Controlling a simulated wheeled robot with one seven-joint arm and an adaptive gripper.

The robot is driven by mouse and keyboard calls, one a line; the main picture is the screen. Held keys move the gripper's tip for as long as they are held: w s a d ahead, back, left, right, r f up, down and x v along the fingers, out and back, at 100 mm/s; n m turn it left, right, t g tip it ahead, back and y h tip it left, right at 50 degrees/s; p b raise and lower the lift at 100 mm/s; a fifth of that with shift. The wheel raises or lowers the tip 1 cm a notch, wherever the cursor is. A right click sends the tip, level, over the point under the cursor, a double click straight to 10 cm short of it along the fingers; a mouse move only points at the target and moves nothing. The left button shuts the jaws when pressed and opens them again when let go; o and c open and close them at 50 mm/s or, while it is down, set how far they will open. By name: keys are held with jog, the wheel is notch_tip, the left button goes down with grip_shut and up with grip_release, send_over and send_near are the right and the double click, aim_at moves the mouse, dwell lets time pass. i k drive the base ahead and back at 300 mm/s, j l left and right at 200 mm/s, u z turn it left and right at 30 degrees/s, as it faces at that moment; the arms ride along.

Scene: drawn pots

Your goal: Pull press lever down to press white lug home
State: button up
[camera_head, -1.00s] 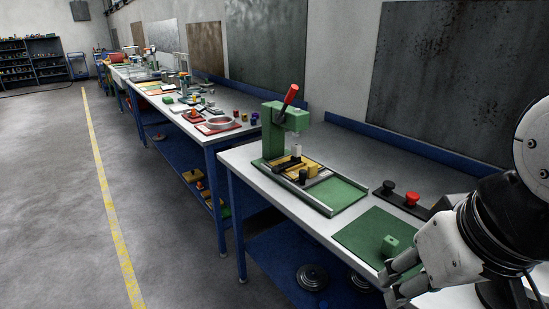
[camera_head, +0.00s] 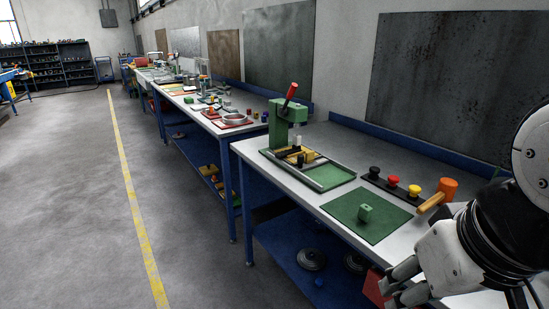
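A green press (camera_head: 280,122) stands at the far left end of the near bench. Its lever has a red grip (camera_head: 291,91) that points up and tilts right. A small pale upright piece (camera_head: 298,140) shows below the press head; I cannot tell whether it is the white lug or the ram. A yellow fixture (camera_head: 290,153) with dark parts sits at the press foot.
A green tray (camera_head: 329,177) lies right of the press. A green mat (camera_head: 385,226) bears a green block (camera_head: 365,213). Black, red and yellow knobs (camera_head: 393,181) stand on a dark strip beside an orange mallet (camera_head: 442,193). Open floor (camera_head: 80,220) lies left.

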aim_at(283, 111)
jog(key=i+j+z, duration=0.1)
jog(key=j, duration=0.25)
jog(key=i+j+z, duration=0.1)
jog(key=i+j, duration=0.25)
jog(key=i+j+z, duration=0.1)
jog(key=j, duration=0.25)
jog(key=i+j+z, duration=0.1)
jog(key=i+j, duration=0.15)
jog(key=j, duration=0.15)
jog(key=i+j+z, duration=0.1)
jog(key=j, duration=0.3)
jog(key=i, duration=0.05)
